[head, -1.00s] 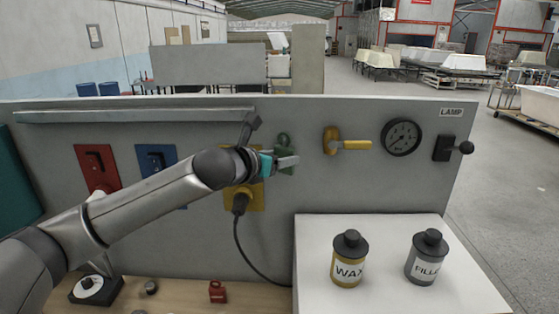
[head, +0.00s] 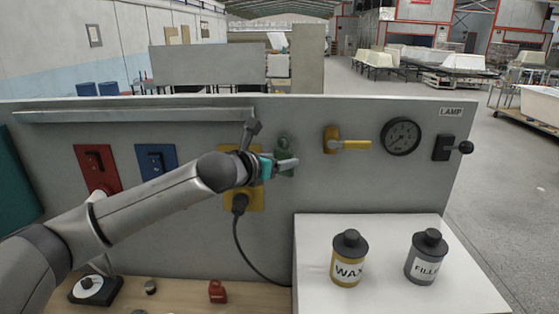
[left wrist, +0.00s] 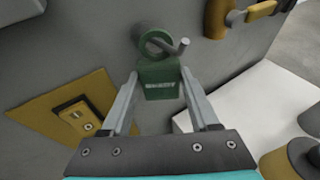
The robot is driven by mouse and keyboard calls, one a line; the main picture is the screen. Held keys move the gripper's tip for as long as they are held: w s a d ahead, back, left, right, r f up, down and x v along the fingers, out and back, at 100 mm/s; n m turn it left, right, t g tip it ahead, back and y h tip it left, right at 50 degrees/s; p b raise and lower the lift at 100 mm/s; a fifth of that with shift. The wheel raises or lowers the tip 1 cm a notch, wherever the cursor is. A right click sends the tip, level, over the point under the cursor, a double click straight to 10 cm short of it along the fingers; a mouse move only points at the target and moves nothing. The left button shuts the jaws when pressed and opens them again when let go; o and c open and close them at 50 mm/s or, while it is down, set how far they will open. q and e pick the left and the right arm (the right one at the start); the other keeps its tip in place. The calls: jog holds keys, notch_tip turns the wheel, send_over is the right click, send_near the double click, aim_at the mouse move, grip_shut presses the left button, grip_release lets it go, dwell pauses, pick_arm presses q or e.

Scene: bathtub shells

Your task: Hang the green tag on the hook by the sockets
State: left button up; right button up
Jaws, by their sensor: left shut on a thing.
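The green tag (left wrist: 160,82) hangs upright from its ring, with a pale label on its face. My left gripper (left wrist: 159,74) has a finger on each side of it and is shut on it. A grey hook (left wrist: 183,44) sticks out from the panel, and the tag's ring appears to be around it. In the head view the green tag (head: 284,143) is at the panel, right of the yellow socket (head: 256,200), partly hidden by my left gripper (head: 290,163). The hook is hard to make out there. My right gripper is not in view.
Red (head: 91,160) and blue (head: 150,155) sockets are left on the panel (head: 340,190). A yellow valve handle (head: 350,145), gauge (head: 401,137) and lever (head: 455,148) are right. WAX (head: 348,262) and FILLER (head: 426,260) bottles stand on a white surface. A black cable (head: 240,245) hangs below.

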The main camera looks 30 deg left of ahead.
pick_arm(q)
jog(key=o, duration=1.5)
jog(key=shift+c, duration=0.2)
jog(key=shift+s, duration=0.15)
jog(key=d+b+v, duration=0.1)
jog(key=b+v, duration=0.4)
jog(key=v, duration=1)
jog(key=shift+a, duration=0.45)
jog(key=shift+r, duration=0.1)
